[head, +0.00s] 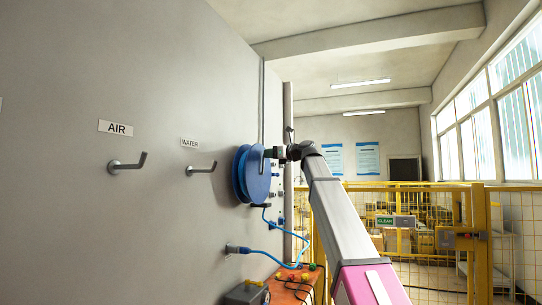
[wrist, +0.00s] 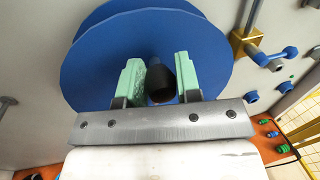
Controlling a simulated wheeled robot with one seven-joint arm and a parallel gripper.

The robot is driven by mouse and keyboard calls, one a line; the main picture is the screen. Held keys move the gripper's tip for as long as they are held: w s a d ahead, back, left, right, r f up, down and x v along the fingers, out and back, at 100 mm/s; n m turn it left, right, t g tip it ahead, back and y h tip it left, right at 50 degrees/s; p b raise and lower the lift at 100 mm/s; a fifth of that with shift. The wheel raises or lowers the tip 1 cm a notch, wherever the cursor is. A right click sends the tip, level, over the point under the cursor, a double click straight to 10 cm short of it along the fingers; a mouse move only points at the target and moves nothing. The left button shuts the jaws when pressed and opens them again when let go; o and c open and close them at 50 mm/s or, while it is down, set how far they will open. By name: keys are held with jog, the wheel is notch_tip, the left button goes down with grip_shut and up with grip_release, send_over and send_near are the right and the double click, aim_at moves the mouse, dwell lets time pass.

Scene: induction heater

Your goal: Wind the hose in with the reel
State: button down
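The blue hose reel (head: 250,174) is mounted on the grey wall, and its round flange (wrist: 95,60) fills much of the wrist view. A dark handle (wrist: 160,79) sticks out from the reel's face. My gripper (head: 277,153) is at the reel, with its two green fingers (wrist: 157,80) on either side of the handle. I cannot tell whether both fingers press on it. The thin blue hose (head: 270,217) hangs out below the reel, bends down and runs to a fitting (head: 237,249) low on the wall. The handle is hidden by the gripper in the head view.
Two empty hooks stick out of the wall, under the AIR sign (head: 116,128) and the WATER sign (head: 190,142). An orange surface (head: 288,290) with small fittings is below. Yellow fencing (head: 480,245) stands at the right. A brass valve (wrist: 246,45) is beside the reel.

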jog(key=shift+w+d+f, duration=0.2)
jog(key=shift+w+d, duration=0.05)
jog(key=shift+w, duration=0.35)
jog(key=shift+w+d+f, duration=0.2)
jog(key=shift+w, duration=0.4)
jog(key=c, duration=0.8)
grip_release()
jog(key=v, duration=1.1)
jog(key=shift+f, duration=0.1)
